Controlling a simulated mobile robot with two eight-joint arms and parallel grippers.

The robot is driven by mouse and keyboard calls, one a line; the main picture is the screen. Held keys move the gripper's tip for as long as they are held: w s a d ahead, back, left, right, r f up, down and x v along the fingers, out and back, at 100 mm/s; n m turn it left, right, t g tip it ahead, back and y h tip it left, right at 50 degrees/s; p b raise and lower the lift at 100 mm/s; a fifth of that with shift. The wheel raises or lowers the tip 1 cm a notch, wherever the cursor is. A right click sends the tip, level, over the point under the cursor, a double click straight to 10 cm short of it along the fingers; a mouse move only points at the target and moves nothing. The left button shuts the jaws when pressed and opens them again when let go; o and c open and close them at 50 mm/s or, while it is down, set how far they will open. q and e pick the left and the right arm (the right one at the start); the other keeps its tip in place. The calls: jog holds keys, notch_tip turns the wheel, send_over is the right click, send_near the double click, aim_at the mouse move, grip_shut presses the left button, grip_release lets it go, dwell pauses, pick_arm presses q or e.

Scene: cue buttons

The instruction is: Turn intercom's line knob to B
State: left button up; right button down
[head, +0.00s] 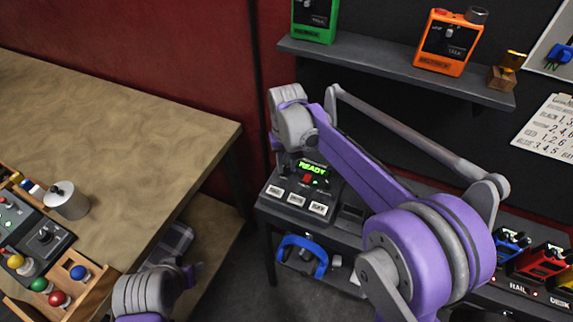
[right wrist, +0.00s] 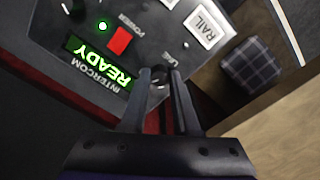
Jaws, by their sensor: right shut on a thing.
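The intercom (head: 268,203) is a dark sloped box on the shelf at the centre of the head view, with a lit green READY display (head: 312,168). In the right wrist view the intercom (right wrist: 72,88) appears rotated, with a red power switch (right wrist: 120,40). My right gripper (right wrist: 160,74) is shut on the small dark line knob (right wrist: 158,84), beside the LINE label. The fingers hide much of the knob, and I cannot read its setting. In the head view my right arm covers that spot. My left arm shows at the lower left, its fingers not clear.
A green box (head: 314,20) and an orange box (head: 445,42) stand on the upper shelf (head: 385,68). A wooden table (head: 120,125) fills the left, with a button console (head: 35,240) and a lidded pot (head: 67,202).

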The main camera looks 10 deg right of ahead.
aim_at(287, 168)
jog(key=shift+m, duration=0.6)
jog(key=c, duration=0.7)
grip_release()
jog(key=shift+o, duration=0.2)
notch_tip(287, 168, up, 11)
jog(key=shift+f, duration=0.1)
